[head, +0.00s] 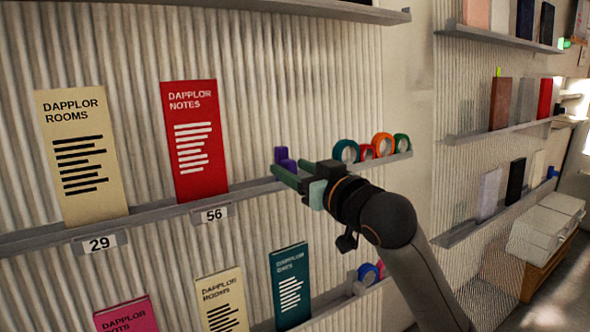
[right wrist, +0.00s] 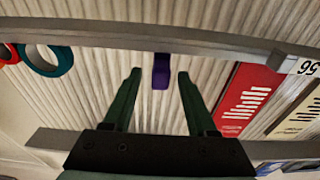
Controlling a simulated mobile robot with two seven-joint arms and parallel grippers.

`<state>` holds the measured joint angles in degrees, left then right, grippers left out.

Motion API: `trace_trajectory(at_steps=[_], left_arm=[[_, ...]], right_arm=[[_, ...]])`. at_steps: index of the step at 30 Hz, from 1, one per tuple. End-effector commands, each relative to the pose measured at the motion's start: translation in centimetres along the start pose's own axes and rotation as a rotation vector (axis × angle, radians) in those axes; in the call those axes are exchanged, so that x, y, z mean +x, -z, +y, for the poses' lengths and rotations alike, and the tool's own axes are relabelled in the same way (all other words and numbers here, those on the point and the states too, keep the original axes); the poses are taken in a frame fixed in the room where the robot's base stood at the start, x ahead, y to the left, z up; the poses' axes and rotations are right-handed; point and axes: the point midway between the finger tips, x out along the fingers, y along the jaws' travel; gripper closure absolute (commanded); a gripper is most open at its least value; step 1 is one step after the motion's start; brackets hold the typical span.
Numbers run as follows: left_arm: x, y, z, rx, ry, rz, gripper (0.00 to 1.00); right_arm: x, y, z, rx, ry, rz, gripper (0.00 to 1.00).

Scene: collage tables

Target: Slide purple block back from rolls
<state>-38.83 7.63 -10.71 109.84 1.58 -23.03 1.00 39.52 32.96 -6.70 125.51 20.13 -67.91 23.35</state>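The purple block (head: 281,154) stands on the middle shelf, left of the tape rolls and apart from them. In the right wrist view the purple block (right wrist: 161,72) shows between and just beyond the fingertips, with a gap on each side. My right gripper (head: 284,174) is at the shelf front by the block, open and empty; its spread green fingers also show in the right wrist view (right wrist: 158,76). The rolls are teal (head: 346,151), red (head: 366,152), orange (head: 383,146) and green (head: 402,143). My left gripper is not in view.
The middle shelf (head: 150,217) also holds a cream booklet (head: 80,152) and a red booklet (head: 195,140) left of the block. A shelf below holds more booklets, such as a teal one (head: 290,287). Side shelves (head: 490,134) stand at right. The shelf between block and red booklet looks clear.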

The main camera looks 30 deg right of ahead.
Motion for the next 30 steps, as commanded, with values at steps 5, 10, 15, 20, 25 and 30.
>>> trace_trajectory(at_steps=[5,10,15,20,25,30], left_arm=[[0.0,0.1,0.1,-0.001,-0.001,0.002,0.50],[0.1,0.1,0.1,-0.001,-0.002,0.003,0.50],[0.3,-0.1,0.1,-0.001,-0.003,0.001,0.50],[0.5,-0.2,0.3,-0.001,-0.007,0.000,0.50],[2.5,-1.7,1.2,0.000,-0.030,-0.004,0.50],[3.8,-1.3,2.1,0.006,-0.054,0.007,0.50]], right_arm=[[0.0,0.0,0.0,0.000,-0.001,0.000,0.43],[-0.8,0.0,0.1,0.000,-0.001,0.000,0.43],[-3.6,-0.1,0.1,-0.003,-0.001,0.002,0.43],[-7.3,-0.1,0.0,-0.004,-0.001,0.003,0.43],[-9.9,-0.6,0.1,-0.004,-0.002,0.009,0.43],[-11.0,-0.4,0.0,-0.001,0.000,0.006,0.43]])
